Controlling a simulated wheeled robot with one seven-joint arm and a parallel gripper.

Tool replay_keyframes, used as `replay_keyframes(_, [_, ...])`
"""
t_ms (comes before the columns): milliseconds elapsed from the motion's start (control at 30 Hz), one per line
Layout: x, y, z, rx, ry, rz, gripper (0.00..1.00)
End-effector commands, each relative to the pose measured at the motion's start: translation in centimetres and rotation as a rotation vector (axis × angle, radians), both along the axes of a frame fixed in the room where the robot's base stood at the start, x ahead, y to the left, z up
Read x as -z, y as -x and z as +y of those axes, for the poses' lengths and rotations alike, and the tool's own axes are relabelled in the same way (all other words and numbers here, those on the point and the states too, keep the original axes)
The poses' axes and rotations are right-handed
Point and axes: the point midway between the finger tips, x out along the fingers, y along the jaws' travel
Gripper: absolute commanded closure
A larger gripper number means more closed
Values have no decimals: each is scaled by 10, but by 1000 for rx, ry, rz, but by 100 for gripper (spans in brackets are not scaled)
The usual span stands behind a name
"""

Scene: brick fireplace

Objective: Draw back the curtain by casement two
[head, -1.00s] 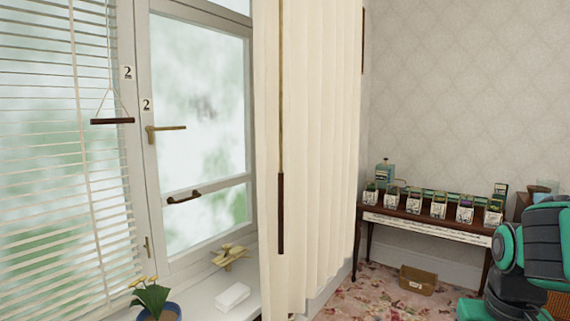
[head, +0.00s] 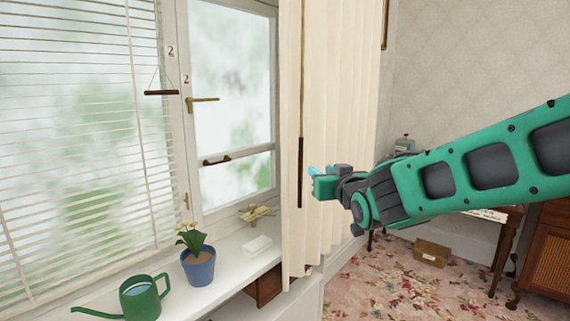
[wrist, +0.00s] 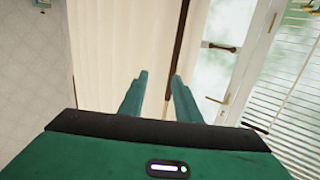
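The cream curtain (head: 335,120) hangs in folds at the right side of casement two (head: 232,110), which is marked with a 2 and looks shut. A draw rod with a dark wooden handle (head: 300,172) hangs down the curtain's front. My gripper (head: 312,182) is just right of this handle in the head view. In the wrist view my two green fingers (wrist: 158,95) are apart with a gap between them. The dark rod (wrist: 178,50) shows ahead, near the right finger's tip. I cannot tell whether it touches.
On the white sill are a green watering can (head: 141,298), a blue flowerpot (head: 198,266), a white block (head: 257,246) and a brass-coloured object (head: 256,213). A slatted blind (head: 75,130) covers the left window. A box (head: 431,252) lies on the floral carpet.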

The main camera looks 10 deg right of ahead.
Motion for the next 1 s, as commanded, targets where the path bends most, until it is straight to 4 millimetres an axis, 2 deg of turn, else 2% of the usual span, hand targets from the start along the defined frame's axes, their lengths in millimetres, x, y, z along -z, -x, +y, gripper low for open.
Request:
replay_keyframes(100, [-12, -4, 18, -34, -3, -54, 70])
replay_keyframes(267, [-15, -13, 29, -51, -4, -69, 70])
replay_keyframes(400, [-14, -31, 36, -58, -5, -67, 70])
replay_keyframes(700, [-14, -83, 41, -62, -4, -67, 70])
replay_keyframes(1000, [-15, -110, 43, -62, -5, -67, 70])
